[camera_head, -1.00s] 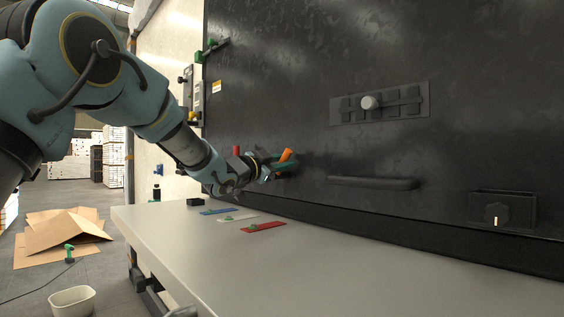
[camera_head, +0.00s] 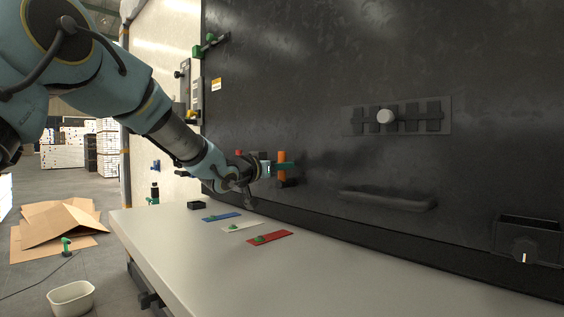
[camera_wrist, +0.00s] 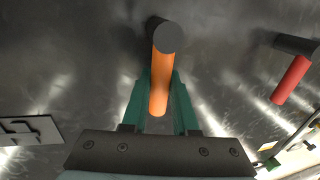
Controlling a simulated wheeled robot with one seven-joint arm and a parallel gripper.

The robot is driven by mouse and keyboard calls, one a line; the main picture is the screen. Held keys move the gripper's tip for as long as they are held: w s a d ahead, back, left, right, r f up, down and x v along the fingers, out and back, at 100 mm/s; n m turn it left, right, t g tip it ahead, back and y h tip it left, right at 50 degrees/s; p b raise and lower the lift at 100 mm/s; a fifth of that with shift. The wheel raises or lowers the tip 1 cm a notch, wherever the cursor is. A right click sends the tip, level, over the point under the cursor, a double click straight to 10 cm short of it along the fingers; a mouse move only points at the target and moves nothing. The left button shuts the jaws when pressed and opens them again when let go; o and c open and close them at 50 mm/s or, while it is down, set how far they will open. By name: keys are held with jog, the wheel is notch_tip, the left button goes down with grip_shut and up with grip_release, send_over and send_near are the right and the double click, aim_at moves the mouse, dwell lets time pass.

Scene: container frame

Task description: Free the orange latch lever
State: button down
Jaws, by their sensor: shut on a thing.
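The orange latch lever (camera_head: 282,157) is on the dark panel, left of centre in the head view, and stands about upright there. In the wrist view the orange lever (camera_wrist: 161,85) has a dark round end and runs between my two green fingers. My gripper (camera_head: 271,168) is shut on the lever, with a finger on each side of it in the wrist view (camera_wrist: 161,95).
A red handle (camera_wrist: 291,80) is beside it. Blue (camera_head: 221,217), white (camera_head: 240,227) and red (camera_head: 270,238) strips lie on the bench (camera_head: 330,275).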

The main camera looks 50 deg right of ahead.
jog(key=shift+w, duration=0.15)
dwell(0.3)
jog(key=c, duration=0.7)
grip_release()
jog(key=a+b, duration=0.1)
jog(key=a, duration=0.2)
jog(key=s+a+b, duration=0.1)
jog(key=a, duration=0.3)
jog(key=a+b, duration=0.1)
jog(key=a, duration=0.2)
jog(key=shift+s+a+b, duration=0.3)
jog(key=shift+a+b, duration=0.05)
jog(key=shift+a, duration=0.05)
